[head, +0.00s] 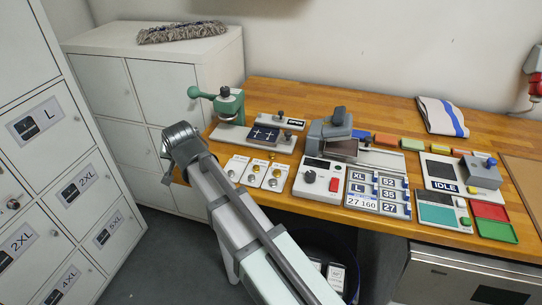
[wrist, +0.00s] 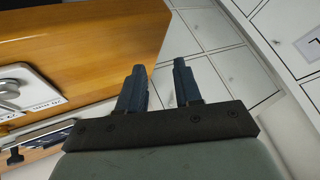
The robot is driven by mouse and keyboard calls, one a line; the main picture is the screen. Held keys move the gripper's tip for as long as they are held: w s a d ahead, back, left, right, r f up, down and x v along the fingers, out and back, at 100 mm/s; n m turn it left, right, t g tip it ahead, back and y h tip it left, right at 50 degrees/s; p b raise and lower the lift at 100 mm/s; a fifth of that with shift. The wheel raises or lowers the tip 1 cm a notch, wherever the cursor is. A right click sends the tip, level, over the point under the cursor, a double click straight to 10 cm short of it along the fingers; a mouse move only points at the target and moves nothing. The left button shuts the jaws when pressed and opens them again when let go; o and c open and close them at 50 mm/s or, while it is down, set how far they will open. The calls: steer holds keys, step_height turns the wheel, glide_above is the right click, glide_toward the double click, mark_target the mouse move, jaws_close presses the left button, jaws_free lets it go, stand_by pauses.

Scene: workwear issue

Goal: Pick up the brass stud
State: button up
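Three white labelled cards at the table's left front hold small round metal pieces. In the head view my wrist end (head: 184,143) is left of the cards, and the fingers are mostly hidden. The wrist view does not clearly show the stud.
A green hand press (head: 228,104) and a dark tray (head: 265,134) stand behind the cards. White lockers (head: 75,185) border the left, with a low white cabinet (head: 110,90) behind. Open floor lies between.

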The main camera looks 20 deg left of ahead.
steer(key=w+d+r+h, duration=0.1)
steer(key=w+d+r, duration=0.15)
steer(key=d, duration=0.35)
steer(key=w+d+r+h, duration=0.1)
steer(key=w+d+r, duration=0.1)
steer(key=w+d, duration=0.3)
steer(key=n+g+h, duration=0.1)
steer(key=h, duration=0.1)
glide_toward(272, 154)
steer(key=shift+x, duration=4.05)
jaws_close()
